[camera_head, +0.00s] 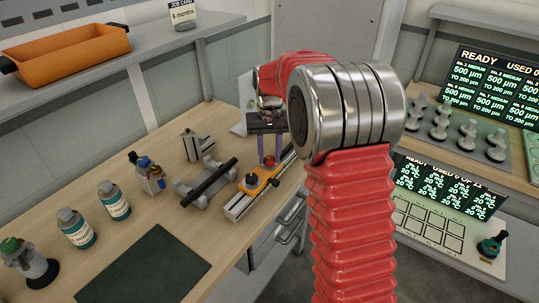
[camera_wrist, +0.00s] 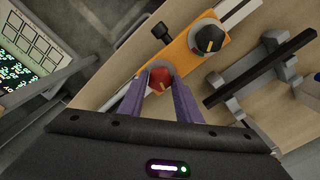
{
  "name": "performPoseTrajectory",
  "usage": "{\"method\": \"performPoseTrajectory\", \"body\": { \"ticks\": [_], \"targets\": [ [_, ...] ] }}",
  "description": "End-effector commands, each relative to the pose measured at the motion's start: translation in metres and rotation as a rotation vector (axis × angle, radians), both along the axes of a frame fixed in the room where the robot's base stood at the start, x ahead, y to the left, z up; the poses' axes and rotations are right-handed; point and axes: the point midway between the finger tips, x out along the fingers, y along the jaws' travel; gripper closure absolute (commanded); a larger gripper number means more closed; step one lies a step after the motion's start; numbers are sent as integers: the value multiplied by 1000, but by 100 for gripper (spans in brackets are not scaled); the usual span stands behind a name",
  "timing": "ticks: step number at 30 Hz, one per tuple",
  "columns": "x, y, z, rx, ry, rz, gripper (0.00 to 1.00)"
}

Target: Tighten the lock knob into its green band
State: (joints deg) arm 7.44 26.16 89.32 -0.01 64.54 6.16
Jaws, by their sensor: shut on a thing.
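The red lock knob (camera_wrist: 160,76) sits at the end of the orange carriage in the wrist view, with a pale yellow mark on its face. It also shows as a small red spot in the head view (camera_head: 269,160). My gripper (camera_wrist: 161,90) has its two purple fingers on either side of the red knob, shut on it. The gripper points down at the rail in the head view (camera_head: 269,157). The orange carriage (camera_head: 266,178) rides on a pale metal rail (camera_head: 238,206). I cannot make out a green band around the knob; the fingers hide part of its surround.
A black knob with a yellow pointer (camera_wrist: 207,41) and a small black screw (camera_wrist: 160,32) are on the carriage. A grey cradle with a black bar (camera_head: 208,184) stands beside the rail.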

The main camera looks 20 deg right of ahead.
Motion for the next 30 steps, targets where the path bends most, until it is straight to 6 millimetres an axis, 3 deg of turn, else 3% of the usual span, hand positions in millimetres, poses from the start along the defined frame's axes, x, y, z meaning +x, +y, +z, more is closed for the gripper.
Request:
{"method": "performPoseTrajectory", "body": {
  "ticks": [10,11,18,30],
  "targets": [
    [1,0,1,-1,-3,-4,92],
    [1,0,1,-1,-3,-4,69],
    [0,0,0,0,-2,-3,52],
    [1,0,6,0,-2,-3,51]
  ]
}}
